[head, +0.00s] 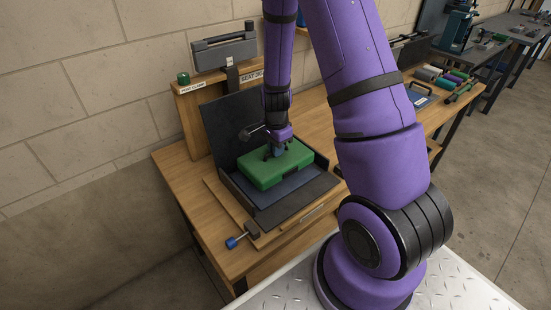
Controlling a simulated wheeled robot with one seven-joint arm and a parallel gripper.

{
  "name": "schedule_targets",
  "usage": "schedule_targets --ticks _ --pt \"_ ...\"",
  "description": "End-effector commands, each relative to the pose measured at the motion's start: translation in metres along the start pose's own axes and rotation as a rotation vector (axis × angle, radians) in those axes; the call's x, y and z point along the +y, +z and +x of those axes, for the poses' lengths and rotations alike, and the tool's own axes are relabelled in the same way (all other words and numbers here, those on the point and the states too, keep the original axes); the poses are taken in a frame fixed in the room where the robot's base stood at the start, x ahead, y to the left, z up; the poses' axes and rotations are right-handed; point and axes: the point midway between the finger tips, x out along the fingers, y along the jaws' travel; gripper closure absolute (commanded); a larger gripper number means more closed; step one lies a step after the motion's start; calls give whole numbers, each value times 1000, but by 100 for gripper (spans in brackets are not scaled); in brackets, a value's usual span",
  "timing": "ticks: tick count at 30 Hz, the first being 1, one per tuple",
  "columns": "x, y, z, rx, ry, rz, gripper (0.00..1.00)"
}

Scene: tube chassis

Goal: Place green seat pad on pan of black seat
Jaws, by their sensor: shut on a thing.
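The green seat pad (262,172) is a thick block over the pan of the black seat (323,186). The seat's backrest (219,126) stands upright behind it. My gripper (275,151) points down at the pad's top and is shut on the pad, near its back middle. A dark blue surface (290,188) of the pan shows in front of and to the right of the pad. I cannot tell whether the pad touches the pan or hangs just above it. The fingertips are partly hidden against the pad.
The seat sits on a wooden board (217,191) on the workbench (175,168). A blue-knobbed clamp (237,241) sticks out at the front left. A green-topped item (183,78) and a grey part on a stand (224,52) are behind. Coloured rolls (441,76) lie far right.

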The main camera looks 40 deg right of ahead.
Motion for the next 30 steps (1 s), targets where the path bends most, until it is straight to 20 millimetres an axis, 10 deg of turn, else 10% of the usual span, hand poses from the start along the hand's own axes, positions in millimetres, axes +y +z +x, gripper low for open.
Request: schedule_targets --ticks 22,26,30 --pt "0 0 44 -1 1 -1 100" --pt "0 0 43 -1 0 -1 63" --pt "0 0 43 -1 0 -1 63"
